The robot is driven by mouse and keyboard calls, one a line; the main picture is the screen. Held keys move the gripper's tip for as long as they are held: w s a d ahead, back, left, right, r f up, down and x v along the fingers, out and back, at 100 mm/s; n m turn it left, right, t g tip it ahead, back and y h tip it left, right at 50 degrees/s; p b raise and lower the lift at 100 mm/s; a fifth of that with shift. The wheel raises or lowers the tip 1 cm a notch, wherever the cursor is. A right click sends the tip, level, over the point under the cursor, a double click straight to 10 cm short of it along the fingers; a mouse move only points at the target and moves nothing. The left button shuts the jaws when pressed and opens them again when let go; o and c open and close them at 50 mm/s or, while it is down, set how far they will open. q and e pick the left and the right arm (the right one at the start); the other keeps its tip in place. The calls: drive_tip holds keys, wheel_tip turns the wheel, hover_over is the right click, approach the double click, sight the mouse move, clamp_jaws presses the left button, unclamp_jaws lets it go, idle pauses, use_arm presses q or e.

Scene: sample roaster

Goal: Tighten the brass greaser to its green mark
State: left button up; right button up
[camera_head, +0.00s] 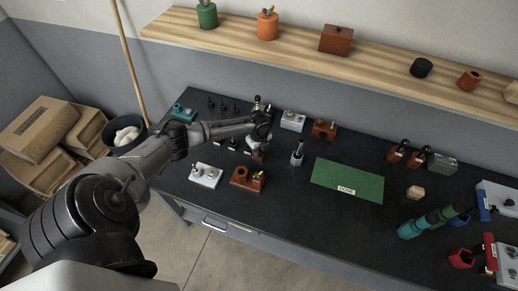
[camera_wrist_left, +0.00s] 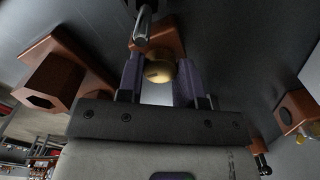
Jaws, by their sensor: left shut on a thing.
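My left gripper (camera_head: 259,145) reaches over the middle of the dark bench in the head view. In the left wrist view its two fingers (camera_wrist_left: 160,80) stand on either side of the round brass greaser (camera_wrist_left: 159,71) and are shut on it. The greaser sits against a reddish-brown block (camera_wrist_left: 172,38), with a grey metal rod (camera_wrist_left: 142,25) beside it. I cannot make out the green mark. My right gripper is in neither view.
A grey fitting (camera_head: 297,156) stands close to the right of the gripper. A brown block (camera_head: 247,180) and a pale block (camera_head: 206,176) lie in front. A green mat (camera_head: 346,182) labelled DONE lies to the right. A wooden shelf (camera_head: 380,65) runs above the bench.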

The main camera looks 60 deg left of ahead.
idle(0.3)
use_arm(q)
drive_tip(key=o, duration=0.9)
drive_tip(key=shift+r, duration=0.25)
wheel_tip(320, 180, up, 13)
drive_tip(key=shift+r, duration=0.2)
idle(0.4)
